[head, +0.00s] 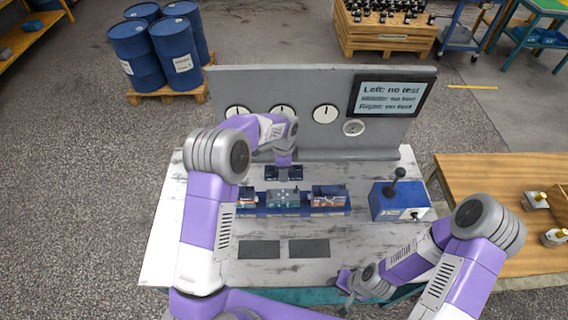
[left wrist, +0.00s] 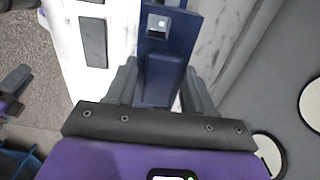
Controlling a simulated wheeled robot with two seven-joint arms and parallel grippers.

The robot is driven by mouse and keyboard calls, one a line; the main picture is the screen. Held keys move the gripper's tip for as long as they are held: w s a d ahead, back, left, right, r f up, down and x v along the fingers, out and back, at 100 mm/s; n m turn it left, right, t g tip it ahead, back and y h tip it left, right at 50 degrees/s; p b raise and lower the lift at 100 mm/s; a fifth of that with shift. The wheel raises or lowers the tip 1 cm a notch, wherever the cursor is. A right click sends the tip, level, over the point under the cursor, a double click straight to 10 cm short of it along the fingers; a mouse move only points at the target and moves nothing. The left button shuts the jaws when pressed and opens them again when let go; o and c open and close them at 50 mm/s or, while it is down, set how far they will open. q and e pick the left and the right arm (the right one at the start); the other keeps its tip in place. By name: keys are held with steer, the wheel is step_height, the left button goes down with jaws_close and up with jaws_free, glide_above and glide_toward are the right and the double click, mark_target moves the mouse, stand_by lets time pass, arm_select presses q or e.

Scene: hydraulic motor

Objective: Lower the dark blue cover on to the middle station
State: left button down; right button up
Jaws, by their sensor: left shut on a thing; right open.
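My left gripper (head: 284,174) is shut on the dark blue cover and points down, just behind the row of stations. In the left wrist view the cover (left wrist: 160,68) sits between the two dark fingers; a square opening near its far end shows pale metal. In the head view the cover is hard to tell from the fingers. The middle station (head: 283,198), grey-green on top, stands on the blue base (head: 290,212) between the left station (head: 247,197) and right station (head: 329,197). My right gripper (head: 346,281) is open and empty at the bench's front edge.
A grey panel with dials (head: 326,114) and a display (head: 390,96) stands at the back. A blue control box with a lever (head: 398,203) stands at the right. Two dark pads (head: 259,250) lie in front. A wooden table (head: 480,190) stands beside the bench.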

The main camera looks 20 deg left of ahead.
arm_select(q)
steer(key=shift+s+f, duration=0.1)
steer(key=shift+f, duration=0.35)
steer(key=b, duration=0.4)
glide_above(283, 194)
steer(key=shift+f, duration=3.1)
steer(key=shift+f+b, duration=1.85)
steer(key=shift+f, duration=0.6)
steer(key=shift+f+b, duration=0.45)
steer(key=shift+f, duration=0.15)
steer(key=shift+c, duration=1.6)
jaws_free()
step_height(283, 194, up, 8)
steer(key=shift+f, duration=0.15)
